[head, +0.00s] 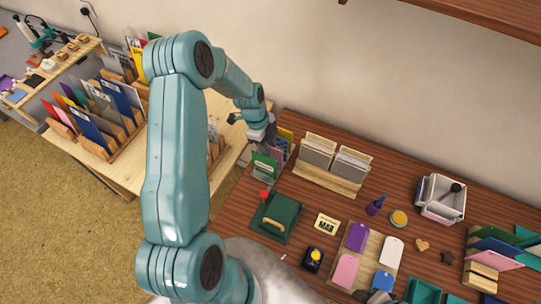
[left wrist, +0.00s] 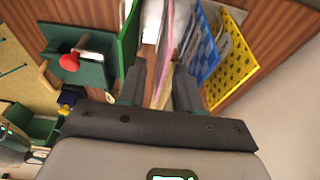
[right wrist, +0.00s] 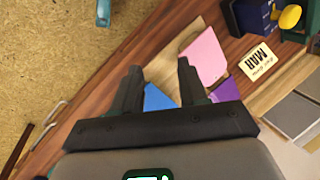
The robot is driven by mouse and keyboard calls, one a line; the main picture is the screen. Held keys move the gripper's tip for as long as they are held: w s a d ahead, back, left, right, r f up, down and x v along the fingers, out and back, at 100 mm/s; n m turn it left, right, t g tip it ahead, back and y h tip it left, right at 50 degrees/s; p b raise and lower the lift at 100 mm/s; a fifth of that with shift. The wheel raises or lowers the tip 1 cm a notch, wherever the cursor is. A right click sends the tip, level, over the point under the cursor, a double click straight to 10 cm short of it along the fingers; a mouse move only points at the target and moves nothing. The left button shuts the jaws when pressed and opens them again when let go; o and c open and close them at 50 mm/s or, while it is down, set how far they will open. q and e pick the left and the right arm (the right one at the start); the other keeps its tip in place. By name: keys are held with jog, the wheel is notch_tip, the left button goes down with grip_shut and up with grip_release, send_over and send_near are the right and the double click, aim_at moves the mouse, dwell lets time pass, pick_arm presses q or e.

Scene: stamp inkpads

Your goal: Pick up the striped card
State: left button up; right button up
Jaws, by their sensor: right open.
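My left gripper (head: 268,148) reaches down into a small card rack at the left end of the dark table. In the left wrist view its fingers (left wrist: 160,78) stand apart, with thin card edges between them, including a pinkish card (left wrist: 166,40). These are seen nearly edge-on, so I cannot tell which card is striped. A green card (left wrist: 128,38) stands on one side, and a blue patterned card (left wrist: 204,45) and a yellow dotted card (left wrist: 236,62) on the other. My right gripper (right wrist: 160,72) is open and empty above tags on a wooden board.
A green pad with a wooden handle (head: 277,216) lies close in front of the rack. A wooden holder with grey cards (head: 332,180) stands to its right. A pale table (head: 125,172) with more card racks is at left. A white caddy (head: 440,196) stands at right.

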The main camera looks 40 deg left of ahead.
aim_at(276, 154)
pick_arm(q)
jog(key=x, duration=0.4)
jog(key=shift+r+b, duration=0.1)
jog(key=shift+b, duration=0.25)
jog(key=shift+w, duration=0.1)
jog(key=shift+a, duration=0.1)
jog(key=c, duration=0.5)
grip_shut()
